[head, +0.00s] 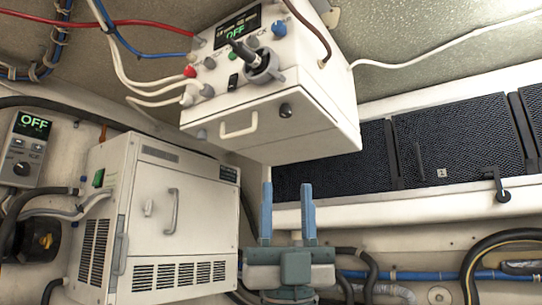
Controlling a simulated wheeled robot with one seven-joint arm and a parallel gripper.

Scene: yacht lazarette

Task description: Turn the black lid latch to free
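My gripper (288,190) is at the lower middle of the head view, with its two blue fingers apart and nothing between them. A black latch lever (497,186) sits on the white frame at the right, its arm bent downward from a pivot, below the mesh panels. A small round black knob (286,110) sits on the front face of the white box above my gripper, beside a pale handle. I cannot tell for sure which of these is the lid latch. My gripper is apart from both.
The white box (325,125) hangs above with cables and an OFF display. A white cabinet (140,220) with vents stands at left, beside a small OFF panel (23,145). Dark mesh panels (457,145) line the right. Hoses and blue pipe (430,275) run low at right.

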